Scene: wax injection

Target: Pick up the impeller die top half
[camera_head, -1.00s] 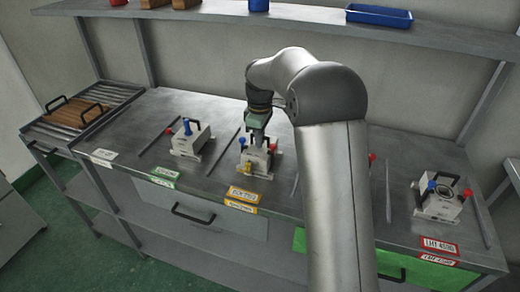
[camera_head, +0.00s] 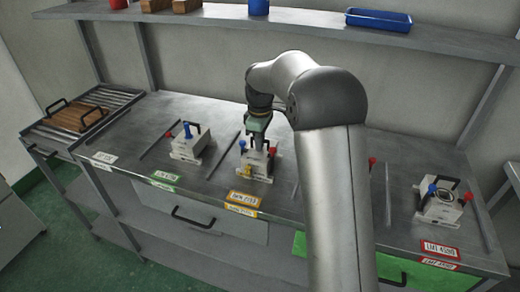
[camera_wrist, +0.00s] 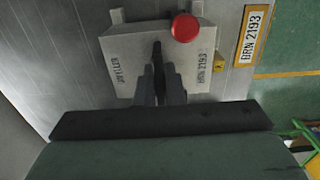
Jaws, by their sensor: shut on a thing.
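A light grey block-shaped die (camera_head: 257,164) with a yellow tag label stands on the steel bench in the middle of the head view. In the wrist view the die (camera_wrist: 125,50) carries the marking BRN 2193 on its face, with a red round knob (camera_wrist: 185,27) at its edge. My gripper (camera_wrist: 160,75) is over the die, its fingers closed around a thin dark handle (camera_wrist: 158,52). In the head view my gripper (camera_head: 259,136) reaches the die's top from above. I cannot tell where the top half parts from the lower half, or whether it is raised.
Another die (camera_head: 190,144) stands to the left and one (camera_head: 440,203) to the right, with thin dividers between. My arm hides part of the bench, where a red knob (camera_head: 373,162) shows. A shelf (camera_head: 300,22) runs behind; a roller rack (camera_head: 60,135) is at left.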

